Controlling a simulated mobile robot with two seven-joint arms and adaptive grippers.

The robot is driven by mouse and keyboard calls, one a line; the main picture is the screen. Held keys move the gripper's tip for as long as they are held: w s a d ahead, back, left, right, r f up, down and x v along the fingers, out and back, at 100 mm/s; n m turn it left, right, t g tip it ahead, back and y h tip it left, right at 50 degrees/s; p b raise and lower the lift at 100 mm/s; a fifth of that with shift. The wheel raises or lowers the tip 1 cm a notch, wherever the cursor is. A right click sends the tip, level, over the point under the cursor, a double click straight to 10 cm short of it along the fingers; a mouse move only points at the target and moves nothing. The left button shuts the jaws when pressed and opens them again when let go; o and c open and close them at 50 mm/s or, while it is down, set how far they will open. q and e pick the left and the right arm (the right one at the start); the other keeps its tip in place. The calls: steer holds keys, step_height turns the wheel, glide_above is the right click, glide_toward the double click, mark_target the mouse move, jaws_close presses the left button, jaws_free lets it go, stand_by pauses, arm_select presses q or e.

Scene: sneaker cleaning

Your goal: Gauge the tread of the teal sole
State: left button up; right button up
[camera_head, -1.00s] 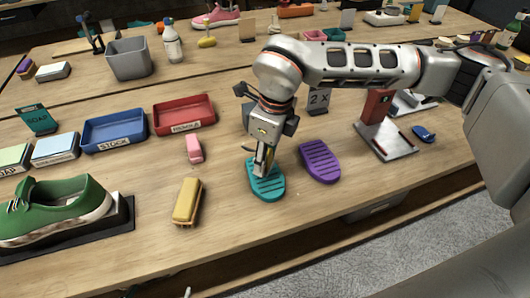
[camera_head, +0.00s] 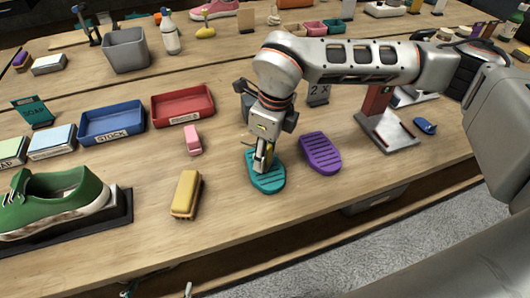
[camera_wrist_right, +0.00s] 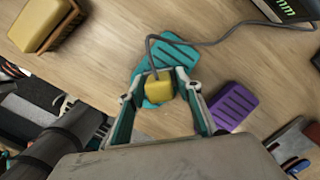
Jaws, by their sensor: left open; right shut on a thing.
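The teal sole (camera_head: 268,183) lies tread up on the bench, and it also shows in the right wrist view (camera_wrist_right: 176,52). My right gripper (camera_head: 263,166) is over the teal sole, shut on a yellow probe block (camera_wrist_right: 159,88) with a grey cable. The block appears at or just above the tread; I cannot tell whether it touches. The cable runs to a dark gauge with a lit "mm" display (camera_wrist_right: 287,9) in the right wrist view. My left gripper (camera_head: 158,290) shows only its fingertips at the bottom edge of the head view, open and empty.
A purple sole (camera_head: 320,154) lies right of the teal one. A yellow brush (camera_head: 186,194), a pink block (camera_head: 192,140), blue tray (camera_head: 112,124) and red tray (camera_head: 183,106) are to the left. A red-posted stand (camera_head: 388,130) is at the right.

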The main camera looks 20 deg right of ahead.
steer(key=shift+f, duration=0.55)
stand_by(1.3)
steer(key=shift+r+p, duration=1)
steer(key=shift+r, duration=1.15)
steer(key=shift+r+p, duration=0.75)
steer(key=shift+r, duration=0.7)
